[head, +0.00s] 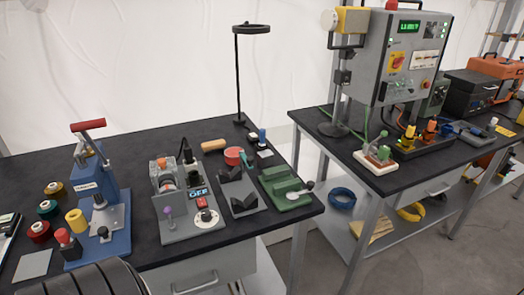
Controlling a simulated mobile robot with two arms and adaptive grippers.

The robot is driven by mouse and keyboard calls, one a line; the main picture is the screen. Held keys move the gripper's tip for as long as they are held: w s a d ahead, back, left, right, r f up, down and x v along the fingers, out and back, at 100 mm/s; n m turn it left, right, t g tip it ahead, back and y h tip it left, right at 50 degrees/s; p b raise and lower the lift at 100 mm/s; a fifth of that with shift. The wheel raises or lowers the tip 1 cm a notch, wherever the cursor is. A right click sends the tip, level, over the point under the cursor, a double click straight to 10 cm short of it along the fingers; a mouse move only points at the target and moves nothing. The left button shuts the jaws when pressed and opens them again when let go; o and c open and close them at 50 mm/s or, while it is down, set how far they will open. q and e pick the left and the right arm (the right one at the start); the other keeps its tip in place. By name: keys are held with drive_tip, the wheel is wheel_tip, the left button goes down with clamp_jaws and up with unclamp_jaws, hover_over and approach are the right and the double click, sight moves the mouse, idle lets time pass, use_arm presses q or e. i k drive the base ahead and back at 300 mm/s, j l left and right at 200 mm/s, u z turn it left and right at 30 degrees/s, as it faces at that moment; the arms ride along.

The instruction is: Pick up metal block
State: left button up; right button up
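A flat, light grey metal-looking piece (34,265) lies on the near left of the black table. It may be the metal block, but I cannot tell for sure. It sits just left of the blue press (92,205) and in front of the red spool (39,231). Neither of my grippers shows in the head view. A dark ribbed curved part at the bottom left may be mine; it covers part of the table's front edge.
On the left table (140,135) stand a grey device (180,225) marked OFF, a dark V-shaped holder (238,190) and a green vise (284,185). A thin black ring stand (238,80) rises behind. A gap separates the right table (330,125), which bears a control box (408,60).

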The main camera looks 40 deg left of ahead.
sight(266, 158)
drive_tip(key=i+u, duration=0.2)
drive_tip(key=u, duration=0.2)
drive_tip(key=i+l+u, duration=0.2)
drive_tip(key=u, duration=0.2)
drive_tip(key=i+l+u, duration=0.2)
drive_tip(key=u, duration=0.2)
drive_tip(key=i+l+u, duration=0.15)
drive_tip(key=u, duration=0.25)
